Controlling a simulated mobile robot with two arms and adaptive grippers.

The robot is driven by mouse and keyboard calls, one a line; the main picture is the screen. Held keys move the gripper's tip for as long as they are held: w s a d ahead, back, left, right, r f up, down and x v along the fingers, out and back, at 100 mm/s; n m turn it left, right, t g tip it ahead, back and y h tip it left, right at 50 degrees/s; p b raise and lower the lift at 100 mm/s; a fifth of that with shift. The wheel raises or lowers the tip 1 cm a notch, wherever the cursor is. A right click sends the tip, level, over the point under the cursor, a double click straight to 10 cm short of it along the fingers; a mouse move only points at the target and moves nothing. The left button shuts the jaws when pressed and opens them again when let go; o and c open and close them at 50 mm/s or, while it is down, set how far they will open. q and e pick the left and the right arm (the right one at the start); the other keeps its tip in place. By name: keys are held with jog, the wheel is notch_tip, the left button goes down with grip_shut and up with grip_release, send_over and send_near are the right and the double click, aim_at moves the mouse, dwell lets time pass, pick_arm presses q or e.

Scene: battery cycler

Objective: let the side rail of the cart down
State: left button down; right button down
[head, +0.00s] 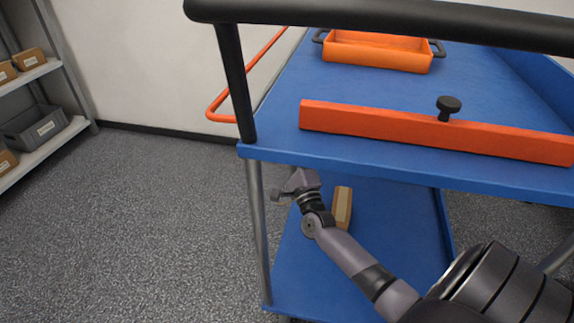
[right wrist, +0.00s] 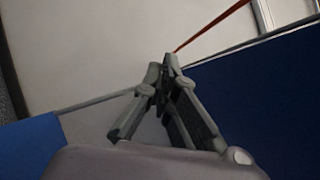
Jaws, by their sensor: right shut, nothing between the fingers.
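The cart's side rail (head: 246,77) is a thin orange tube loop along the left side of the blue top deck (head: 285,95). Its near rounded end shows just left of the black handle post, which hides part of it. The rail also shows as a thin orange line in the right wrist view (right wrist: 210,27), beyond my fingertips. My right gripper (head: 284,190) is shut and empty, below the top deck beside the cart's left front leg. Its fingers close to a point in the right wrist view (right wrist: 164,65). Touching or apart from the rail cannot be told there. My left gripper is out of view.
The black push handle (head: 390,22) crosses the near end. A red bar (head: 400,125) with a black knob (head: 448,104) and an orange tray (head: 377,52) sit on the deck. A brown box (head: 342,207) lies on the lower shelf (head: 320,285). Floor at left is clear.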

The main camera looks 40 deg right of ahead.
jog(key=s+a+f+n+g+y+p, duration=0.1)
jog(key=a+f+n+g+y+p, duration=0.2)
jog(key=f+n+p, duration=0.3)
jog(key=shift+s+a+f+n+p, duration=0.25)
jog(key=shift+a+f+n+p, duration=0.2)
jog(key=shift+p, duration=0.3)
